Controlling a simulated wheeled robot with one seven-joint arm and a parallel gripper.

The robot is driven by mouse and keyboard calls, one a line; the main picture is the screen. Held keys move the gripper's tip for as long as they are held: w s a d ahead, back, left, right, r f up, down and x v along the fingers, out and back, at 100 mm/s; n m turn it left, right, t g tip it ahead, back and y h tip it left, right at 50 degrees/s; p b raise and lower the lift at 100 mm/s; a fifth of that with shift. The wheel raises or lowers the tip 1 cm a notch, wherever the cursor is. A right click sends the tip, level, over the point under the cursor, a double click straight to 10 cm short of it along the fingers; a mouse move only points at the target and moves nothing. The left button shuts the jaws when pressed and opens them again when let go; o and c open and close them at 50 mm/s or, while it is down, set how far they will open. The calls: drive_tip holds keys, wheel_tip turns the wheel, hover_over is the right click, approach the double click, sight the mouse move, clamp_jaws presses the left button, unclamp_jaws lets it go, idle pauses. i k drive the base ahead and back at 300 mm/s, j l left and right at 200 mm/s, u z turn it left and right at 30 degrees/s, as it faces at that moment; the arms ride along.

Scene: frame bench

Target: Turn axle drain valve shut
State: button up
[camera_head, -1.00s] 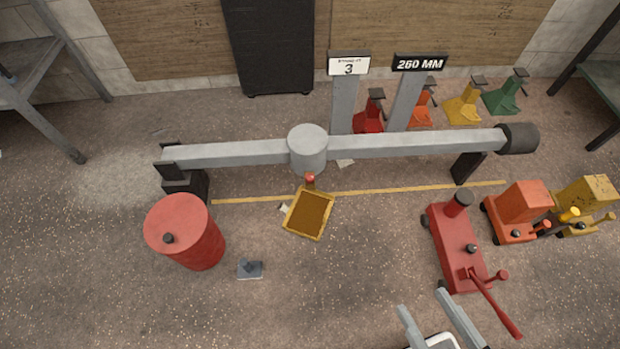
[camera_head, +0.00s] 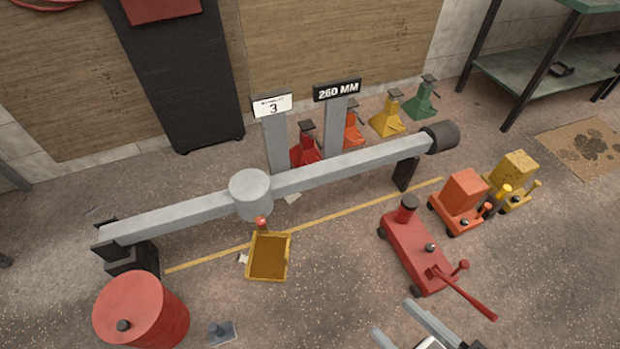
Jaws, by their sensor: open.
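A long grey axle (camera_head: 335,172) runs across the floor on black supports, with a round housing (camera_head: 250,193) at its middle. A small red knob (camera_head: 262,222), which looks like the drain valve, sits at the front of the housing. A yellow tray (camera_head: 287,258) with brown content lies on the floor just in front of the knob. I cannot tell how far the valve is turned. My gripper (camera_head: 392,315) shows at the bottom edge, its two grey fingers apart with nothing between them. It is right of and nearer than the knob, well away from it.
A red drum (camera_head: 142,312) stands at lower left, with a small grey item (camera_head: 221,333) beside it. A red floor jack (camera_head: 415,247) with a long handle is close to my gripper on its right. Orange (camera_head: 463,202) and yellow (camera_head: 512,180) machines stand beyond. Floor between tray and jack is clear.

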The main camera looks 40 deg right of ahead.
sight(261, 222)
drive_tip(key=i+j+z, duration=0.1)
drive_tip(key=j, duration=0.25)
drive_tip(key=i+j+z, duration=0.1)
drive_tip(key=i+j, duration=0.2)
drive_tip(key=i+j+z, duration=0.1)
drive_tip(key=j, duration=0.35)
drive_tip(key=i+j+z, duration=0.1)
drive_tip(key=j, duration=0.3)
drive_tip(key=i+j+z, duration=0.1)
drive_tip(key=i+j, duration=0.15)
drive_tip(key=j, duration=0.15)
